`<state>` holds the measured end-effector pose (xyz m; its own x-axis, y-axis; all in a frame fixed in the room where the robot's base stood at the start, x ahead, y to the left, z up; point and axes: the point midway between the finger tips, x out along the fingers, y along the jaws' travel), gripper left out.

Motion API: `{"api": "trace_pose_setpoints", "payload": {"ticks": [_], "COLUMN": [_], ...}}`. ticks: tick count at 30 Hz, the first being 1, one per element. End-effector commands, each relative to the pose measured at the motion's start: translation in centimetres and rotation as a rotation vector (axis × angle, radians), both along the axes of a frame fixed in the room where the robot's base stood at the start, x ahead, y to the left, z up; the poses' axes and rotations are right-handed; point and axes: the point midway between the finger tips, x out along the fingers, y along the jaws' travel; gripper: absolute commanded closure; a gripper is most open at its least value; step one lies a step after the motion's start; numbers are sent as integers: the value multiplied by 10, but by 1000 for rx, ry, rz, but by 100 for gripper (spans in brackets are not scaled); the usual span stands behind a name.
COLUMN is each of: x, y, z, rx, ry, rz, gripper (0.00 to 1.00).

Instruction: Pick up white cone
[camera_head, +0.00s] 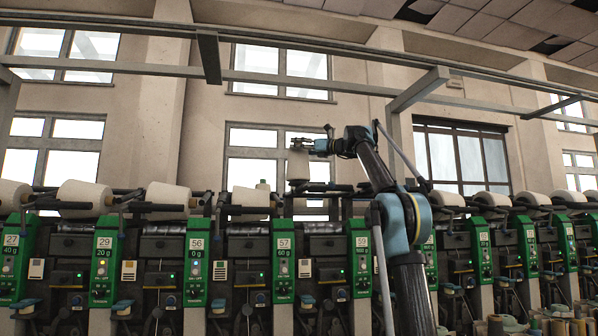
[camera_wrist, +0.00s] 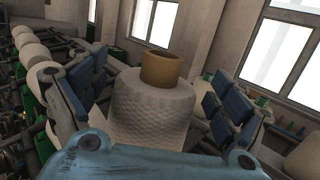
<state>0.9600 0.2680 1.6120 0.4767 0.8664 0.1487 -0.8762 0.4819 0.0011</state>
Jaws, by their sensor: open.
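A white cone (camera_wrist: 152,103) with a brown tube end (camera_wrist: 162,68) stands between the two fingers of my gripper (camera_wrist: 160,95) in the wrist view. The fingers are spread on either side of it, and a gap shows beside the cone on the right. I cannot tell whether the left finger touches it. In the head view the same white cone (camera_head: 298,165) is at my gripper (camera_head: 305,146), above the row of machines and in front of a window. The gripper's body hides the cone's lower part in the wrist view.
A row of winder units with green panels (camera_head: 195,262) runs across the head view. More white cones (camera_head: 168,199) lie on the units at both sides. A grey overhead rail (camera_head: 270,80) crosses above. Coloured spools (camera_head: 560,326) stand at the lower right.

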Motion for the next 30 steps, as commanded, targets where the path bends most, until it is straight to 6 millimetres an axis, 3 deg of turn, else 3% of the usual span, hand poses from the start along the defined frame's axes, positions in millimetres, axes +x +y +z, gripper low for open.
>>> {"api": "trace_pose_setpoints", "payload": {"ticks": [4,11,23,30], "x": [0,0,1,1], "y": [-1,-1,-2,-2], "z": [0,0,2,17], "rx": [0,0,0,1], "ry": [0,0,0,0], "rz": [-1,-1,-2,-2], "gripper": [9,61,61,61]}}
